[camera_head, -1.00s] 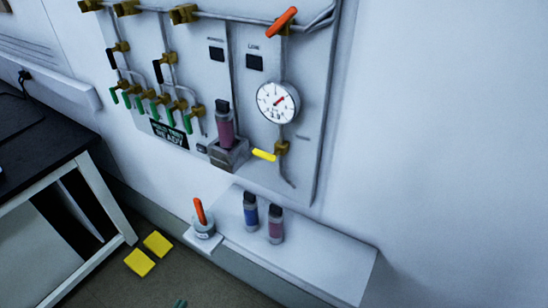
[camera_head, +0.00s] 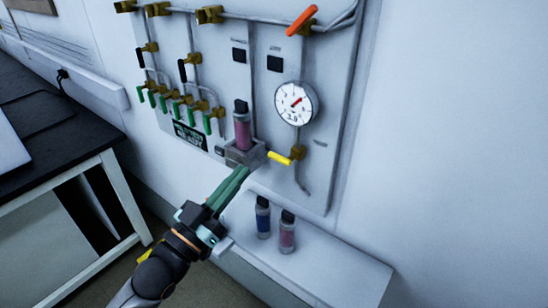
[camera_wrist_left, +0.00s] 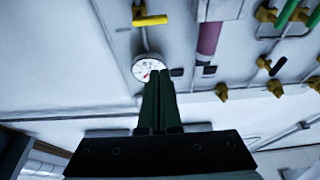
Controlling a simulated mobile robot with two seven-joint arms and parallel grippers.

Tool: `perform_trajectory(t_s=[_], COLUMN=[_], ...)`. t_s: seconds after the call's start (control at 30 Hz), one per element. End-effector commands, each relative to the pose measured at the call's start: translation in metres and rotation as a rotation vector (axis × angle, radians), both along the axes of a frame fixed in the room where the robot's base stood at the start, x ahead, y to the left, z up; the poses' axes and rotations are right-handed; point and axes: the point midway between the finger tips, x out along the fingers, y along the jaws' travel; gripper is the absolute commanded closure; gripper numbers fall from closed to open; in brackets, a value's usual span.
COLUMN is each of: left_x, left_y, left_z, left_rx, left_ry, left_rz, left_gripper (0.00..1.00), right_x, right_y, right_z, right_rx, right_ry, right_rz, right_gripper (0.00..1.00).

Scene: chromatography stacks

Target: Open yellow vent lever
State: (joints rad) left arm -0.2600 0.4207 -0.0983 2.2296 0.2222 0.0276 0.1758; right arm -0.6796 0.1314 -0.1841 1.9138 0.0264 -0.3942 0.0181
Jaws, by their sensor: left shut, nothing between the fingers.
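The yellow vent lever (camera_head: 279,158) sits on a brass valve (camera_head: 297,153) below the round gauge (camera_head: 296,103) on the wall panel. It points left, roughly level. In the left wrist view the yellow lever (camera_wrist_left: 151,20) shows near the top, with the gauge (camera_wrist_left: 147,67) below it. My left gripper (camera_head: 245,171) has green fingers pressed together with nothing between them. Its tips are left of and slightly below the lever, apart from it in the picture. The fingers also show in the left wrist view (camera_wrist_left: 159,75). My right gripper is not in view.
A pink column (camera_head: 242,130) stands in a grey holder (camera_head: 243,153) left of the lever. A blue bottle (camera_head: 262,217) and a pink bottle (camera_head: 287,232) stand on the white ledge (camera_head: 340,268) below. An orange lever (camera_head: 302,19) is higher up. A dark bench (camera_head: 60,130) is at left.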

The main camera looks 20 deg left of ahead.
Motion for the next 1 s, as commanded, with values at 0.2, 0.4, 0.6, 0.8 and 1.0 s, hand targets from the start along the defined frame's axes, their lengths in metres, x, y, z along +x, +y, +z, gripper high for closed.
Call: perform_trajectory(t_s=[0.2,0.4,0.6,0.8,1.0], left_x=[0.004,0.026,0.057,0.088,0.089], left_y=[-0.001,-0.009,-0.020,-0.032,-0.033], left_z=[0.002,0.011,0.023,0.034,0.003], left_rx=[0.000,-0.002,-0.002,0.000,0.002], left_ry=[0.000,-0.001,-0.001,0.000,0.007], left_rz=[0.000,0.001,0.001,0.001,0.000], left_gripper=[1.00,1.00,1.00,1.00,1.00], right_x=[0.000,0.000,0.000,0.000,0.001], right_y=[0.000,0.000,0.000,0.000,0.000], right_z=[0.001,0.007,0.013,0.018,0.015], right_rx=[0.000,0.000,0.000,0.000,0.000], right_ry=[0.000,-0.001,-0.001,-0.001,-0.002], right_rz=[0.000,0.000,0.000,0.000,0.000], right_gripper=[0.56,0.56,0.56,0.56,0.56])
